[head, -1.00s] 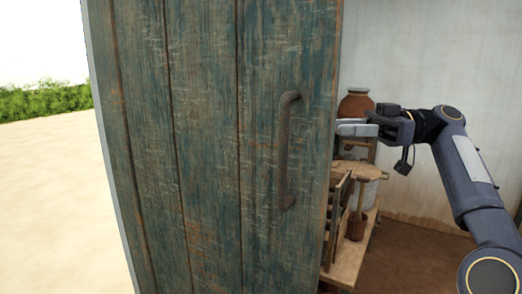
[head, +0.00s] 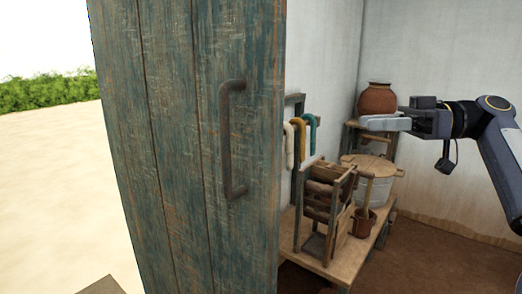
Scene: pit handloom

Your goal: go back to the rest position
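My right gripper (head: 378,122) is at the right of the head view, with its fingers pointing left. It is in front of the clay pot and holds nothing that I can see. The fingers show edge-on, so their gap is unclear. My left gripper is out of the picture. A weathered blue-green plank door (head: 180,130) fills the left half. Its rusty vertical handle (head: 226,140) is apart from my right gripper, to the left of it.
Past the door's edge, a wooden bench (head: 340,262) carries a wooden frame (head: 325,205) and a lidded metal tub (head: 372,180). A clay pot (head: 377,98) stands behind. Coloured hanks (head: 299,138) hang at the wall. Brown floor (head: 440,265) is bare at lower right.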

